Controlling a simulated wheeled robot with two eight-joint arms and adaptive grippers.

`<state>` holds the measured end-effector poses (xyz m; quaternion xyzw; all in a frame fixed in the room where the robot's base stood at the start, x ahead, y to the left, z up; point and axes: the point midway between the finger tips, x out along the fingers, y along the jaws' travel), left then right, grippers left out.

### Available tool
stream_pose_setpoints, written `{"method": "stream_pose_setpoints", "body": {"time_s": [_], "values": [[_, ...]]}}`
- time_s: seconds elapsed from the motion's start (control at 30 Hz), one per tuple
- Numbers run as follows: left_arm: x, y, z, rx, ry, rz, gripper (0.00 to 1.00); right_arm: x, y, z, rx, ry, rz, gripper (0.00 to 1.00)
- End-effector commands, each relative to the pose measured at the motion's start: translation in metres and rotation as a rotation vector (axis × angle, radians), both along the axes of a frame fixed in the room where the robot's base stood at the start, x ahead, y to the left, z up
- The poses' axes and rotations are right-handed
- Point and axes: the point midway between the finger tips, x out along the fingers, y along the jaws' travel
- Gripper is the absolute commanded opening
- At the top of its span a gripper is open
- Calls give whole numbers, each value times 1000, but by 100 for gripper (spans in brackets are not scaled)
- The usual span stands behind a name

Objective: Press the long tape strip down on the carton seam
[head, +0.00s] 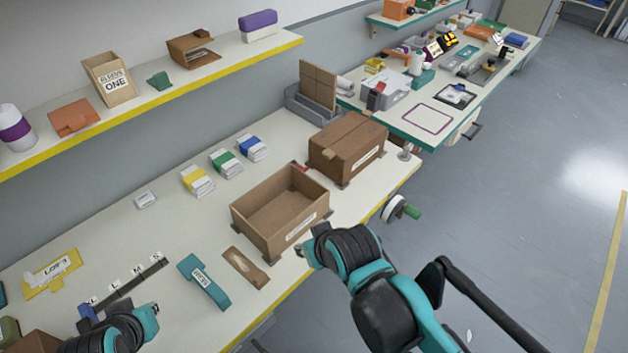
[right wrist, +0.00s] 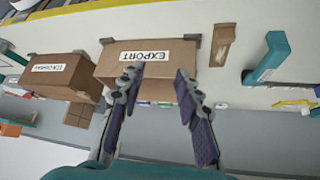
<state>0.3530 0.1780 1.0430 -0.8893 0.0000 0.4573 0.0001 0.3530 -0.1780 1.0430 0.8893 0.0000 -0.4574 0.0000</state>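A closed brown carton (head: 338,138) stands at the right part of the bench. A seam line runs along its top, and a short tan tape end (head: 328,154) lies at its left edge. It also shows at the left of the right wrist view (right wrist: 62,84). An open, empty carton (head: 262,225) stands to its left; its EXPORT label faces the right wrist view (right wrist: 170,72). My right gripper (right wrist: 157,78) is open and empty in front of that carton, its fingers apart. My left gripper (head: 118,312) is at the bottom left; its fingers are unclear. No separate long strip is clearly visible.
A brown flat piece (head: 238,262) and a teal tool (head: 203,282) lie left of the open carton. Yellow, green and blue packs (head: 224,163) lie behind. A tape roll with a green handle (head: 402,209) is at the bench's front edge.

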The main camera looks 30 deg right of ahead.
Motion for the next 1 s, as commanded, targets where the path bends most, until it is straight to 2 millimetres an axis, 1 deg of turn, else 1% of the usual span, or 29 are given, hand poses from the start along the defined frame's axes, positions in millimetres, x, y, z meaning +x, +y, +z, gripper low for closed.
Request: {"method": "stream_pose_setpoints", "body": {"time_s": [0.17, 0.27, 0.37, 0.47, 0.6, 0.7, 0.83, 0.9, 1.0], "values": [[0, 0, 1, 0, 0, 0, 0, 2, 3, 0, 16, 12, -14, 38], [0, 0, 2, 0, 0, 0, 0, 9, 12, 1, 74, 57, -75, 38], [0, 0, 6, 0, 0, 0, 0, 19, 30, -1, 167, 143, -194, 38], [0, 0, 9, 0, 0, 0, 0, 31, 53, -8, 257, 250, -357, 38], [0, 0, 13, 0, 0, 0, 0, 44, 86, -24, 337, 389, -612, 38], [0, 0, 16, 0, 0, 0, 0, 49, 109, -39, 360, 465, -789, 38], [0, 0, 18, 0, 0, 0, 0, 52, 131, -56, 362, 523, -971, 38], [0, 0, 18, 0, 0, 0, 0, 52, 138, -62, 359, 539, -1039, 38], [0, 0, 18, 0, 0, 0, 0, 52, 144, -69, 355, 549, -1093, 38]]}}
